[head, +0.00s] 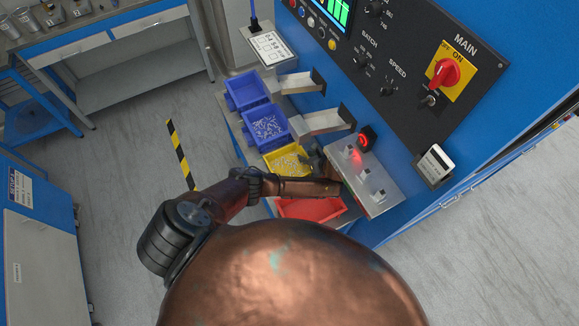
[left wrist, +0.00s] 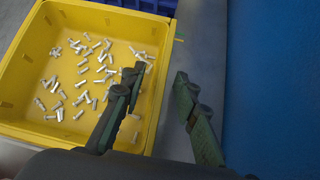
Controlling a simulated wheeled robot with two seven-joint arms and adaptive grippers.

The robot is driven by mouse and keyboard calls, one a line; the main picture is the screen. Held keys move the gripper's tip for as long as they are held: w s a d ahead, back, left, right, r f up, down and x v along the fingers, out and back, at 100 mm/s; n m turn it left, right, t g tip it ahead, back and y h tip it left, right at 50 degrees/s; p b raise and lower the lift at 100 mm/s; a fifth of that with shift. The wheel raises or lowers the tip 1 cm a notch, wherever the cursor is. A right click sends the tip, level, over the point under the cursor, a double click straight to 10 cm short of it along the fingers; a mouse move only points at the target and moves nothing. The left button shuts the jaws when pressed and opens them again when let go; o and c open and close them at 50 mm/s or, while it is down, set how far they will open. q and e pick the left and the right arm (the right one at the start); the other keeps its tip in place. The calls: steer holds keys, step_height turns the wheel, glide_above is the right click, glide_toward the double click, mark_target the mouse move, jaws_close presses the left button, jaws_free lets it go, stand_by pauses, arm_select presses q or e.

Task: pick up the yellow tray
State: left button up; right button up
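The yellow tray (head: 271,157) stands on the ledge beside the machine and holds many small pale metal cylinders. It fills the left of the left wrist view (left wrist: 112,20). My left gripper (head: 316,161) is at the tray's machine-side edge. In the left wrist view my left gripper (left wrist: 159,77) is open, one finger over the tray's inside and the other outside its right wall. The wall lies between the fingers. I cannot tell whether they touch it. My left arm hides part of the tray's near side in the head view. My right gripper is not in view.
A blue tray of small parts (head: 284,137) sits beside the yellow one, with another blue tray (head: 235,101) beyond. A red tray (head: 310,209) is on the near side. Metal chutes (head: 322,122) jut from the blue machine (head: 530,65). The floor at left is open.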

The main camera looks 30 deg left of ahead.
arm_select(q)
steer(key=shift+x, duration=0.85)
steer(key=shift+c, duration=0.3)
jaws_close()
steer(key=shift+r, duration=0.1)
